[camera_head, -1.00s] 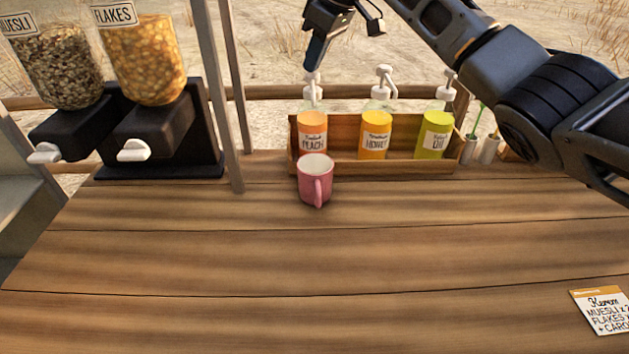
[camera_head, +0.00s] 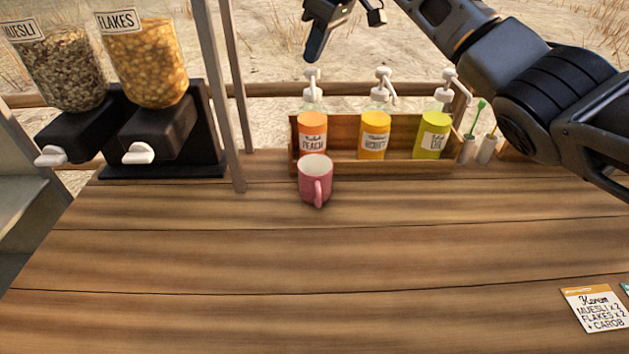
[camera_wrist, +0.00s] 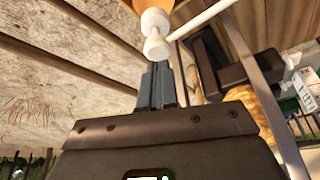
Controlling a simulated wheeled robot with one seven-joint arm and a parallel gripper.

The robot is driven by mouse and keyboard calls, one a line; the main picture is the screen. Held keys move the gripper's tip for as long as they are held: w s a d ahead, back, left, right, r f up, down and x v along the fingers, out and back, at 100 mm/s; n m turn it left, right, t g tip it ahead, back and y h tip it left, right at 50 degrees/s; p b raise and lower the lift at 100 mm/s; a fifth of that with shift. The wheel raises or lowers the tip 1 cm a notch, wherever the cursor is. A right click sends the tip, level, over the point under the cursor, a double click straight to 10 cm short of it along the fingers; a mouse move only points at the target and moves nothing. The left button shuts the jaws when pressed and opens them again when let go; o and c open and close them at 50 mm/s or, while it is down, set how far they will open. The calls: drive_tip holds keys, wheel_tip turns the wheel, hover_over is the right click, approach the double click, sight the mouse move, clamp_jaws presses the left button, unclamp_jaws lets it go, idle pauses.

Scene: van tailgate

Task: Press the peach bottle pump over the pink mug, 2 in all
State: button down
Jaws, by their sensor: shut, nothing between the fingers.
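The peach bottle (camera_head: 312,128) stands in a wooden rack at the back of the counter, its white pump head (camera_head: 312,76) on top. The pink mug (camera_head: 315,178) stands upright on the counter in front of it, below the pump's side; its inside looks pale, and I cannot tell if anything is in it. My gripper (camera_head: 313,52) is shut and empty, pointing down just above the pump head, with a small gap between them. In the wrist view, my shut fingers (camera_wrist: 157,85) show close to the white pump head (camera_wrist: 156,45).
The honey bottle (camera_head: 375,133) and the oil bottle (camera_head: 433,133) stand to the right in the same rack (camera_head: 345,128). Muesli and flakes dispensers (camera_head: 150,60) and a metal post (camera_head: 222,100) stand at left. An order card (camera_head: 597,310) lies front right. The counter's middle is clear.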

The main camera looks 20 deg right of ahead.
drive_tip(key=shift+f, duration=1.35)
drive_tip(key=shift+r, duration=0.15)
drive_tip(key=shift+r+p, duration=1.05)
drive_tip(key=shift+r, duration=0.15)
drive_tip(key=shift+r+p, duration=2.6)
drive_tip(key=shift+r, duration=0.4)
